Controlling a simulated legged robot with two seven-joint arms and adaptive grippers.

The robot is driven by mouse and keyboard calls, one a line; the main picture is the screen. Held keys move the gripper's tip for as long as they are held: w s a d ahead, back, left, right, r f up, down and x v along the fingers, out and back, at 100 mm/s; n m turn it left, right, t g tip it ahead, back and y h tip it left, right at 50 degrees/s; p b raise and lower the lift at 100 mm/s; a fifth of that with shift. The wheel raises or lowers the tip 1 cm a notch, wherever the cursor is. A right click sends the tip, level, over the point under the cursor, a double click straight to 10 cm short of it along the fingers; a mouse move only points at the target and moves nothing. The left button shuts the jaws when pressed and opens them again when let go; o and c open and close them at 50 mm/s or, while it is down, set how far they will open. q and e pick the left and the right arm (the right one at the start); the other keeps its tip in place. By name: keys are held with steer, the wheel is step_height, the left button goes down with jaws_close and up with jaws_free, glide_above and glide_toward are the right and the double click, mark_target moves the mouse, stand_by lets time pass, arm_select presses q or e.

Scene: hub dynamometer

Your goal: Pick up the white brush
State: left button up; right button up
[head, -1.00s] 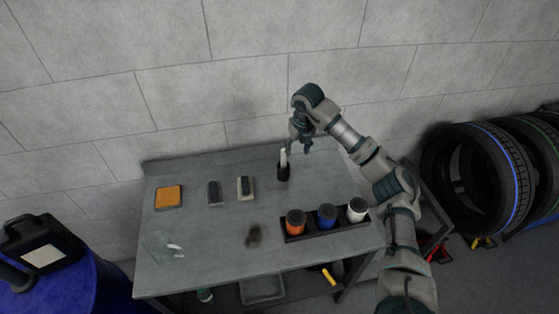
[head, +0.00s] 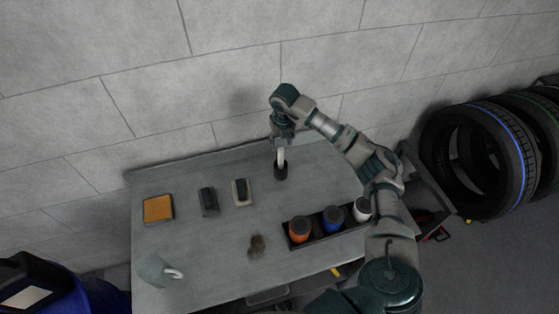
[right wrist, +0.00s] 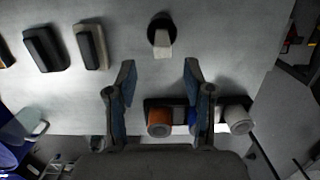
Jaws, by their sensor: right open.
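The white brush (head: 281,158) stands upright in a small black holder (head: 281,173) near the back of the grey table. In the right wrist view the brush (right wrist: 163,40) shows as a pale, flat upper part rising from the black holder (right wrist: 160,20). My right gripper (head: 281,139) is just above the brush in the head view and hides its top. In the right wrist view its two fingers (right wrist: 160,75) are spread apart with nothing between them; the brush lies just beyond the gap, roughly in line with it. My left gripper is not in view.
A black rack (head: 320,239) with orange, blue and white-topped containers stands at the table's right front. Left of the brush are a beige-and-dark block (head: 242,192), a dark block (head: 208,201) and an orange pad (head: 158,209). A clear mug (head: 155,270) stands front left. The wall is close behind.

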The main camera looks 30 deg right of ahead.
mark_target(280, 153)
steer(key=f, duration=0.3)
steer(key=shift+w+a+f, duration=0.15)
steer(key=shift+w+f, duration=0.05)
steer(key=shift+w, duration=0.15)
steer(key=f, duration=0.1)
steer(key=d+f, duration=0.1)
steer(key=f, duration=0.1)
steer(key=f+p, duration=0.1)
steer(key=f, duration=0.1)
steer(key=shift+w+d+f, duration=0.15)
steer(key=shift+w, duration=0.15)
steer(key=shift+a, duration=0.2)
jaws_close()
